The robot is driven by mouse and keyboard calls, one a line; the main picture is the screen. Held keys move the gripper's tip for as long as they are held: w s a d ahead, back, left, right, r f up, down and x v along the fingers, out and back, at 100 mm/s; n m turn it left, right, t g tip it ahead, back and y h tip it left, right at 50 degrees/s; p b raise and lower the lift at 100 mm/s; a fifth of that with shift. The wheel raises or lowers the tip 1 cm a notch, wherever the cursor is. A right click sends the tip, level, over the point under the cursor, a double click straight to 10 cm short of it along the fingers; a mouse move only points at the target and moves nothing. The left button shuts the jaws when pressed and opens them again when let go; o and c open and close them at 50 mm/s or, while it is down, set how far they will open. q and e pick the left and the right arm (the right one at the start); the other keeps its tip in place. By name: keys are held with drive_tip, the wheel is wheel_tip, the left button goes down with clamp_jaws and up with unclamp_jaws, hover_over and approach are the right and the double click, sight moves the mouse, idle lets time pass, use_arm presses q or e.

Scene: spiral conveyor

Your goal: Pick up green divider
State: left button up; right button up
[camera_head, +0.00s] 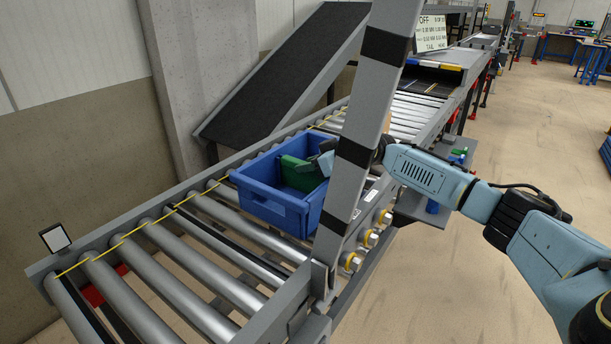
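The green divider (298,172) is inside the blue crate (262,203), tilted near the crate's far right part. The crate rests on the roller conveyor. My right arm comes in from the right, and its gripper (320,165) reaches behind the grey upright post to the divider's right end. The post hides part of the gripper, and I cannot tell whether its fingers are closed on the divider. My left gripper is not in view.
The grey post (352,150) with black bands stands in front of the crate. A dark inclined belt (285,75) rises behind the conveyor. Knobs (370,238) line the conveyor's near side. A grey side shelf (425,208) holds small green and blue items. The floor at right is open.

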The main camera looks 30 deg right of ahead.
clamp_jaws()
drive_tip(key=shift+r, duration=0.1)
